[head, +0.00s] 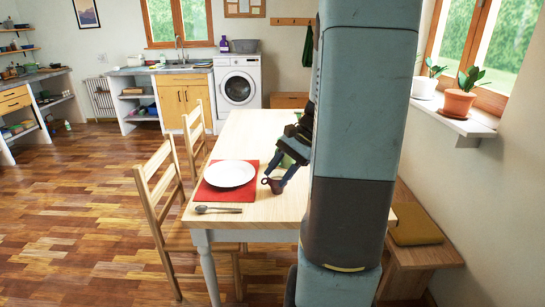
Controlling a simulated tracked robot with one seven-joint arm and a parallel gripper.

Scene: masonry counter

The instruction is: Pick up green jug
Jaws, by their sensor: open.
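A green object that looks like the jug (295,150) stands on the wooden dining table (250,131), mostly hidden behind my gripper and arm. My gripper (275,178) is open and reaches down in front of it, over the right part of the table. I cannot tell whether the fingers touch the mug or the green object.
A white plate (230,174) lies on the red placemat (208,194), with a spoon (218,210) in front. Two wooden chairs (160,190) stand at the table's left. A bench with a cushion (414,226) is at right. The table's far left part is clear.

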